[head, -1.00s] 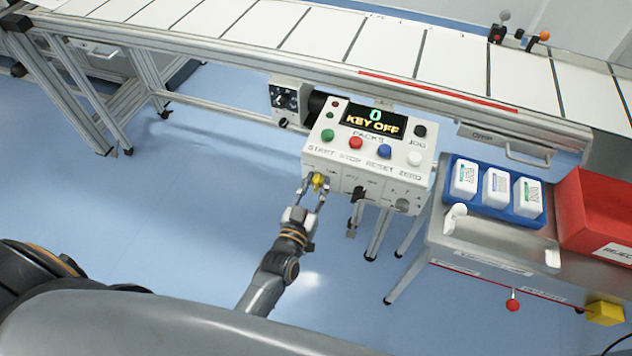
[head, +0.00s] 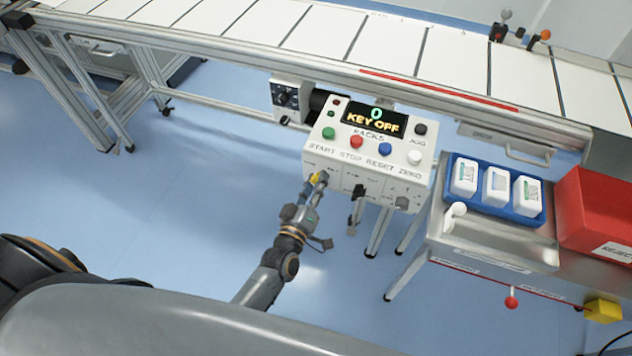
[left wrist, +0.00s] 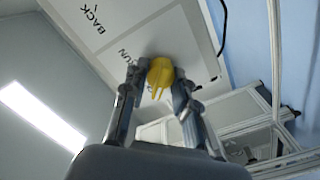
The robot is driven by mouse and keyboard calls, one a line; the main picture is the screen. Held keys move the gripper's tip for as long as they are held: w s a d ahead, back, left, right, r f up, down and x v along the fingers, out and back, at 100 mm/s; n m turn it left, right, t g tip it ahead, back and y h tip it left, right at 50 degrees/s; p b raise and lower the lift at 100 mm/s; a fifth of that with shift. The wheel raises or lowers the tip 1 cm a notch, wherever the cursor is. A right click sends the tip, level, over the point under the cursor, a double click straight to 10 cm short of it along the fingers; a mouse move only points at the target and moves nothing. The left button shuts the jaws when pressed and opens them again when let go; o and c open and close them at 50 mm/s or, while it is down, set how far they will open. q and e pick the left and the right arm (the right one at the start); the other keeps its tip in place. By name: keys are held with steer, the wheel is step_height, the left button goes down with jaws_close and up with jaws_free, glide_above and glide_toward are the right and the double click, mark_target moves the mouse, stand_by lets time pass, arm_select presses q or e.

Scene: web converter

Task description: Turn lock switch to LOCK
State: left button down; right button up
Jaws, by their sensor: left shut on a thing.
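The control box (head: 345,165) hangs under the conveyor's front edge, and its display (head: 372,120) reads "0" and "KEY OFF". A yellow switch knob (head: 315,178) sits at the left of its front face. My left gripper (head: 317,183) is shut on this knob, reaching up from below. In the left wrist view, the yellow knob (left wrist: 160,75) lies between the two fingers (left wrist: 158,90). The words "BACK" and "RUN" show on the panel beside it. I cannot read a "LOCK" mark; part of the panel around the knob is hidden. My right gripper is out of view.
Start, stop, reset and zero buttons (head: 356,142) line the box's sloped top. A dark key or lever (head: 358,192) sticks out right of the knob. A steel bench (head: 490,243) with a blue tray and red bin (head: 600,215) stands right. The floor left is clear.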

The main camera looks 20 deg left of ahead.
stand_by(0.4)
arm_select(q)
steer(key=c, duration=1.1)
jaws_free()
steer(key=shift+o, duration=0.2)
steer(key=s, duration=1.2)
steer(key=shift+a, duration=0.2)
